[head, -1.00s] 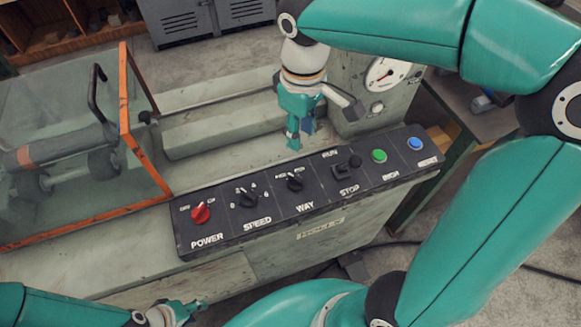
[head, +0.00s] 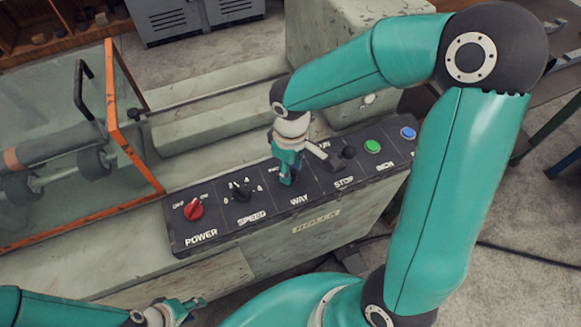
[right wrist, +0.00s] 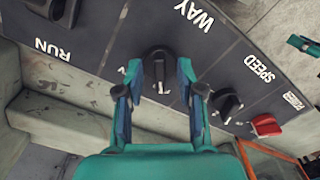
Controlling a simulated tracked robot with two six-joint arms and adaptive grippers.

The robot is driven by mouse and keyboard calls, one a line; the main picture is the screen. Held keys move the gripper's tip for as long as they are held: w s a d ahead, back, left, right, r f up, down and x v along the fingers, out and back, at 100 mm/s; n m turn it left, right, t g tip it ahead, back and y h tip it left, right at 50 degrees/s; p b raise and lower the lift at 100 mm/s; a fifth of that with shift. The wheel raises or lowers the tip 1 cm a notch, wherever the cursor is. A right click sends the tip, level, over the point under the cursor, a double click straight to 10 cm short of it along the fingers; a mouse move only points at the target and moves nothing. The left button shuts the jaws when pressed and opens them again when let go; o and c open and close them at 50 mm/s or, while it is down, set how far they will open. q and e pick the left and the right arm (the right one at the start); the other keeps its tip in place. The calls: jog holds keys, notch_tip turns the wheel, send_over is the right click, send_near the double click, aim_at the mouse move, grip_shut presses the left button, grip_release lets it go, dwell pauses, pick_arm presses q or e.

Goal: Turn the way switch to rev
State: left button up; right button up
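The way switch is a black knob above the WAY label (head: 299,199) on the dark control panel. In the head view my right gripper (head: 287,178) covers it. In the right wrist view the knob (right wrist: 159,64) sits between the two fingertips of my right gripper (right wrist: 161,75), which are apart, one on each side. A thin gap seems to show beside the knob; contact is hard to tell. Small white marks lie just below the knob in that view; its pointer direction is unclear. My left gripper (head: 184,309) is low at the bottom edge, small and partly seen.
Left of the switch are the speed knob (head: 240,191) and red power knob (head: 194,210). To the right are the black stop lever (head: 348,152), green button (head: 373,146) and blue button (head: 408,133). An orange-framed guard (head: 130,150) stands at the left.

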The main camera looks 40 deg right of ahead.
jog(key=shift+f, duration=0.1)
grip_shut()
dwell(0.4)
jog(key=shift+f+m+b, duration=0.15)
jog(key=shift+m+b, duration=1.2)
jog(key=shift+m, duration=0.15)
jog(key=m+b, duration=0.2)
jog(key=m, duration=0.1)
jog(key=shift+a, duration=0.1)
jog(key=m+b, duration=0.2)
jog(key=m, duration=0.2)
jog(key=shift+w+a, duration=0.1)
jog(key=shift+r+m+b, duration=0.2)
jog(key=shift+m+b, duration=0.6)
jog(key=shift+m, duration=1.2)
